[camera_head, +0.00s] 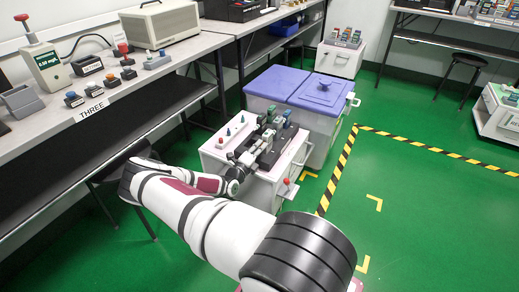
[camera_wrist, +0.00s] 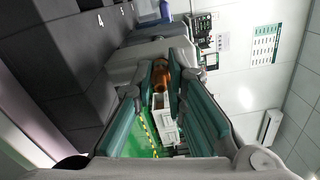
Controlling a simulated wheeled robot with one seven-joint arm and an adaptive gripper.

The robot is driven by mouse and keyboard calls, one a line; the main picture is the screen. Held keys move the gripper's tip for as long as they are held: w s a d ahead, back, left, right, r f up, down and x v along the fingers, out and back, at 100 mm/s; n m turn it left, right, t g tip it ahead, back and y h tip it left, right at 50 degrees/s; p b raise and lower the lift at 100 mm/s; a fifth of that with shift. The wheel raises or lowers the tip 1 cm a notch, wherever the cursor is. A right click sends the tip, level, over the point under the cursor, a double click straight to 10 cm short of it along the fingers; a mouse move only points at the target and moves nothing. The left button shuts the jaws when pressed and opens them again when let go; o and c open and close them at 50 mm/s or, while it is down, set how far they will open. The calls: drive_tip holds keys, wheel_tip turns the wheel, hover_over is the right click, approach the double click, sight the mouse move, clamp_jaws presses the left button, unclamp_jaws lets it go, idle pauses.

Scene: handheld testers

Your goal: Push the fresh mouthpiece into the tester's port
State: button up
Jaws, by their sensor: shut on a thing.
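My gripper (camera_head: 256,152) reaches over the white cart at the black rack, where several grey-green handheld testers (camera_head: 277,122) stand. In the wrist view my gripper (camera_wrist: 163,80) has its teal-padded fingers closed around a short amber-brown piece (camera_wrist: 162,76), which looks like the mouthpiece. A grey body (camera_wrist: 150,50) lies just beyond it, possibly a tester. I cannot tell whether the piece touches it, and no port is visible. In the head view the held piece is too small to make out.
The white cart (camera_head: 214,150) has small coloured pegs on its left side. Grey bins with purple lids (camera_head: 279,82) stand behind it. A bench at left holds a large tester (camera_head: 47,66) with a red top and several small devices. Green floor is free at right.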

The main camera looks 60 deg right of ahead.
drive_tip(key=shift+f, duration=0.1)
drive_tip(key=o, duration=0.8)
drive_tip(key=shift+c, duration=0.2)
drive_tip(key=s+a, duration=0.1)
drive_tip(key=a, duration=1.1)
